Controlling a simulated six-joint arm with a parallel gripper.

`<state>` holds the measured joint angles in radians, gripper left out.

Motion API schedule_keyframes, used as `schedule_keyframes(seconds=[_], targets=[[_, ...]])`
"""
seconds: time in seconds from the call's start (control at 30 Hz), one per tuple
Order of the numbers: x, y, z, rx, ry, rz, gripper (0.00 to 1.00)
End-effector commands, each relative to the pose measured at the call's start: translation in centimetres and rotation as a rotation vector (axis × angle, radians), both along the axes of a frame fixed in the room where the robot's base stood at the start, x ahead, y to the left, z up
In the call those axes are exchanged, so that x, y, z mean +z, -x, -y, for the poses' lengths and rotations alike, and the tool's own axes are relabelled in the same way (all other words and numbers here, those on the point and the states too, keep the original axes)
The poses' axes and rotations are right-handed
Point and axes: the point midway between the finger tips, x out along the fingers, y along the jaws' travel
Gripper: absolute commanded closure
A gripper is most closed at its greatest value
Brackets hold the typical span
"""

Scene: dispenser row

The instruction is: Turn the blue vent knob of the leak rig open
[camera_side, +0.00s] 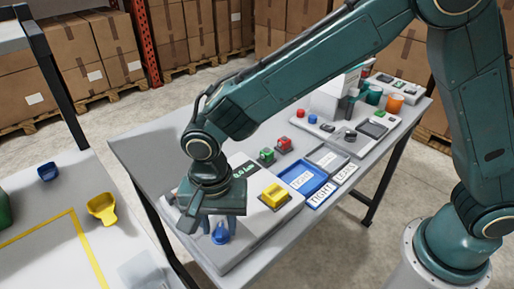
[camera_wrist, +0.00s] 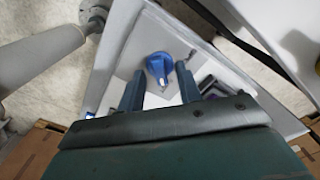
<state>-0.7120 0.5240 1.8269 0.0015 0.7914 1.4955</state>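The blue vent knob (camera_side: 220,236) sits on the near left end of the light grey leak rig (camera_side: 262,228). In the wrist view the blue knob (camera_wrist: 158,64) shows a round body with a narrow pointer towards the lower right. My gripper (camera_side: 212,222) is above that end of the rig, close to the knob. In the wrist view my gripper (camera_wrist: 159,72) is open, with one finger on each side of the knob and gaps between. I cannot tell whether the fingertips are down at the knob's height. The rig's display is partly hidden by my wrist.
A yellow part (camera_side: 274,194) sits on the rig. Yellow (camera_side: 102,208) and blue (camera_side: 47,172) scoops lie on the left table.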

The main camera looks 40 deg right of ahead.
Motion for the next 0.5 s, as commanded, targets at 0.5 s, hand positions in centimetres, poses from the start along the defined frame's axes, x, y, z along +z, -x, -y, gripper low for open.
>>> schedule_keyframes(seconds=[0.5], targets=[[-0.24,0.01,0.01,0.000,0.000,0.000,1.00]])
